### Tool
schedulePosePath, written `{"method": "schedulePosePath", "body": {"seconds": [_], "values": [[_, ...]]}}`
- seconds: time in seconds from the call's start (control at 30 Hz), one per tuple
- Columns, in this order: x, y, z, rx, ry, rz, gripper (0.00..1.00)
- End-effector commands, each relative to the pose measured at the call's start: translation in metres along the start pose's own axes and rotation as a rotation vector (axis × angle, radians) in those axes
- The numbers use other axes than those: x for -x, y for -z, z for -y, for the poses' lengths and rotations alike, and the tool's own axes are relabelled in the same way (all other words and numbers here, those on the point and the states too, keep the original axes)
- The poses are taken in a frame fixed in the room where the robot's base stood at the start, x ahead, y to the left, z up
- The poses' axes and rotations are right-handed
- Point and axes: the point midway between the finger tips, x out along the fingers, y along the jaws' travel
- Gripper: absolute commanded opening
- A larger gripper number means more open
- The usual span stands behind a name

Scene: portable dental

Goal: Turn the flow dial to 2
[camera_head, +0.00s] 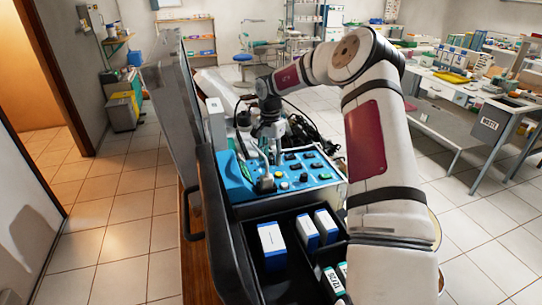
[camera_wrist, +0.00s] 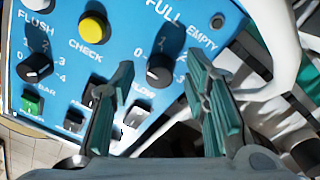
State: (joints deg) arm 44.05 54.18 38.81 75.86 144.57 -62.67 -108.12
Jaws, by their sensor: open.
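The blue control panel (camera_head: 238,190) sits in an open black case. In the wrist view, a black dial (camera_wrist: 160,70) with a numbered scale lies on the panel (camera_wrist: 115,55), and a partly hidden FLOW label is below it. I cannot read its pointer clearly. My gripper (camera_wrist: 158,65) is open, its two green-padded fingers to the left and right of this dial in the picture. I cannot tell whether they touch it or the panel. In the head view my gripper (camera_head: 272,150) is above the panel, and its fingertips are hard to make out.
A second black dial (camera_wrist: 35,67) with a BAR label is at the left. A yellow CHECK button (camera_wrist: 94,28) and a green switch (camera_wrist: 32,103) are nearby. White and blue boxes (camera_head: 272,247) stand in the case before the panel. The raised case lid (camera_head: 172,100) is at left.

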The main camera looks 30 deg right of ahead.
Motion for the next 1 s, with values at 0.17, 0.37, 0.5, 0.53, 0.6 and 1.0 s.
{"method": "schedulePosePath", "body": {"seconds": [0.17, 0.37, 0.5, 0.53, 0.6, 1.0], "values": [[-0.0004, -0.0001, 0.0, 0.0, 0.0, 0.0, 0.42], [-0.0002, -0.0001, 0.0, 0.0, 0.0, 0.0, 0.08], [-0.0001, -0.0001, -0.0001, 0.0, -0.001, 0.0, 0.0], [-0.0001, -0.0001, -0.0001, 0.0, -0.001, 0.0, 0.0], [-0.0001, -0.0001, -0.0002, -0.003, -0.001, 0.0, 0.0], [0.0005, 0.0001, -0.0001, -0.153, -0.006, 0.008, 0.0]]}}
